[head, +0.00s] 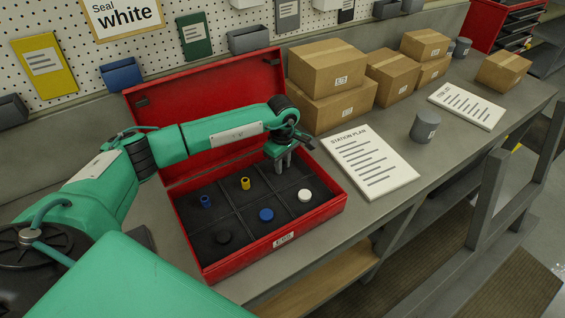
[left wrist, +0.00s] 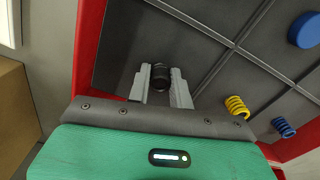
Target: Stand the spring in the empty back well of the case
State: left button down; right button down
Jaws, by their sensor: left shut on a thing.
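The red case (head: 325,211) stands open on the bench, its black inside split into several wells. My left gripper (head: 282,164) is over the back right well, pointing down. In the left wrist view my left gripper (left wrist: 160,86) is shut on a dark spring (left wrist: 160,75), held between its fingertips. Whether the spring touches the well floor I cannot tell. A blue spring (head: 206,201) stands in the back left well and a yellow spring (head: 245,183) in the back middle well. Both show in the left wrist view too. My right gripper is not in view.
The front wells hold a black cap (head: 223,238), a blue cap (head: 266,214) and a white cap (head: 304,195). The red lid (head: 205,101) stands up behind. Cardboard boxes (head: 326,66), a station plan sheet (head: 370,160) and a grey cup (head: 424,126) are to the right.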

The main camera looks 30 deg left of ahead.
pick_arm(q)
jog(key=c, duration=1.2)
grip_release()
jog(key=shift+o, duration=0.2)
notch_tip(320, 180, up, 14)
jog(key=b, duration=0.4)
jog(key=shift+b, duration=0.3)
